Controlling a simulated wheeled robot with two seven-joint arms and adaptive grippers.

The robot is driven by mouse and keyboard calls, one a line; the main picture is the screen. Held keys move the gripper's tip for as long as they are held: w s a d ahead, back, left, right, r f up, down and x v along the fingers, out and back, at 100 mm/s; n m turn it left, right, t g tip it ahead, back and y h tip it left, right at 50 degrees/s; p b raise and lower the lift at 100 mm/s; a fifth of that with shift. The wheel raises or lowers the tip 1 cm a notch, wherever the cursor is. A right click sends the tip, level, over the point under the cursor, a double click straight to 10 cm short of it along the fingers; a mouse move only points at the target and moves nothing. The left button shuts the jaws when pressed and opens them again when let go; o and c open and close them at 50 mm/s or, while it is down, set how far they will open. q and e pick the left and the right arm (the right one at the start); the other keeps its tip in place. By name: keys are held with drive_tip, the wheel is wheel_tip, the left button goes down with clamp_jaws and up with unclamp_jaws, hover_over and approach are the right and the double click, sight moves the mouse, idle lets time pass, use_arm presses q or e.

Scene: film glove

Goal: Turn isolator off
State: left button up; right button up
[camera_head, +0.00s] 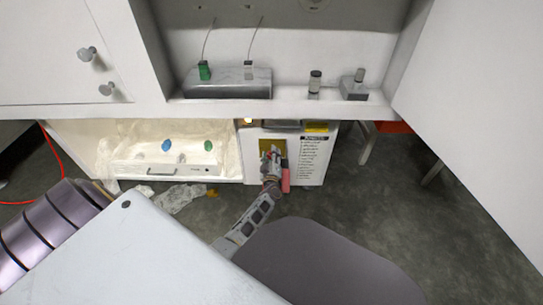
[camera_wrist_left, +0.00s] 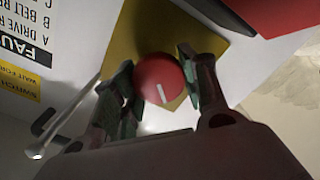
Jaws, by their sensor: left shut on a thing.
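The isolator is a round red knob (camera_wrist_left: 158,74) with a short white mark, on a yellow plate (camera_wrist_left: 122,50) in the left wrist view. The mark points nearly straight up and down in that picture. My left gripper (camera_wrist_left: 157,85) has one finger on each side of the knob and is shut on it. In the head view the yellow plate (camera_head: 265,146) is on the front of a white cabinet (camera_head: 312,166), and my left gripper (camera_head: 270,160) is against it, hiding the knob. My right gripper is not in view.
A red part (camera_head: 286,181) is close beside my left gripper. A metal rod handle (camera_wrist_left: 37,150) sticks out near the labels in the wrist view. An open white compartment (camera_head: 120,150) with blue and green knobs is left of the cabinet. Grey floor (camera_head: 395,205) is clear at right.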

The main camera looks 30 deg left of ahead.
use_arm(q)
drive_tip(key=n, duration=0.3)
drive_tip(key=shift+f+n+b, duration=0.1)
drive_tip(key=shift+n+b, duration=0.2)
drive_tip(key=shift+f+n+b, duration=0.15)
drive_tip(key=shift+n+b, duration=0.55)
drive_tip(key=shift+n, duration=1.8)
drive_tip(key=o, duration=1)
drive_tip(key=shift+m, duration=0.3)
